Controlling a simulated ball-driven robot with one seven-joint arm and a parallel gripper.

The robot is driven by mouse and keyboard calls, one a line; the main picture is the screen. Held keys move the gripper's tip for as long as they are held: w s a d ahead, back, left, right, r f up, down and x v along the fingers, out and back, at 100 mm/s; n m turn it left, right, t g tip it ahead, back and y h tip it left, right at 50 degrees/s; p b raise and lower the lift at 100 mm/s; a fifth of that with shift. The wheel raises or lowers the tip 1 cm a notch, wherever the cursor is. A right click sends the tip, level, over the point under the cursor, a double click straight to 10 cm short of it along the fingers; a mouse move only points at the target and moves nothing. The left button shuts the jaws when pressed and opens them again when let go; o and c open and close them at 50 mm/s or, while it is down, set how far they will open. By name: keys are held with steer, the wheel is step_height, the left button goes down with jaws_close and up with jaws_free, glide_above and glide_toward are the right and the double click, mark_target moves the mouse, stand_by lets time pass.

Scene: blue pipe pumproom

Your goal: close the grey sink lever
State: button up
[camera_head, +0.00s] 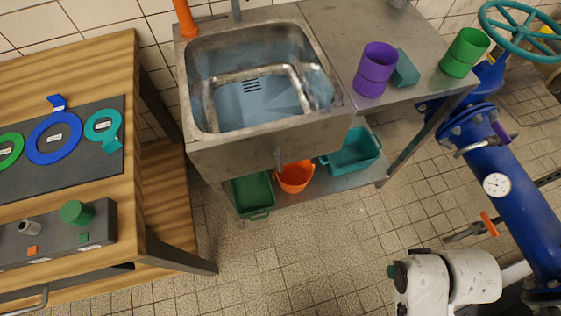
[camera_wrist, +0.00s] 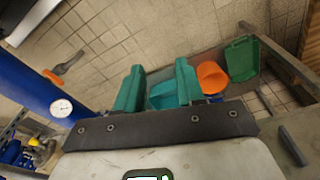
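The sink (camera_head: 230,155) is a steel basin at the top middle of the head view. In the wrist view a dark grey bar, likely this lever (camera_wrist: 292,145), shows at the lower right, tilted. My gripper (camera_wrist: 159,72) has two teal fingers set apart with nothing between them. It is not touching the lever. In the head view my white arm is at the lower right, in front of and right of the sink; the fingers are mostly hidden there.
Under the sink are a green bin (camera_head: 252,193), an orange bowl (camera_head: 295,176) and a teal bin (camera_head: 352,152). Purple (camera_head: 374,70) and green (camera_head: 464,53) cups stand on the counter. A blue pipe (camera_head: 515,205) is at right, a wooden table (camera_head: 150,200) at left. Tiled floor between is clear.

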steer(key=w+a+f+n+t+y, duration=0.1)
steer(key=w+a+f+n+t, duration=0.1)
steer(key=w+a, duration=0.35)
steer(key=n+t+y+p, duration=0.1)
steer(key=t+y+p, duration=0.3)
steer(key=t, duration=1)
glide_toward(280, 162)
steer(key=p+x, duration=0.1)
steer(key=x, duration=0.8)
steer(key=shift+w+f+p, duration=0.15)
steer(key=shift+w+p, duration=0.1)
steer(key=shift+p, duration=0.05)
jaws_close()
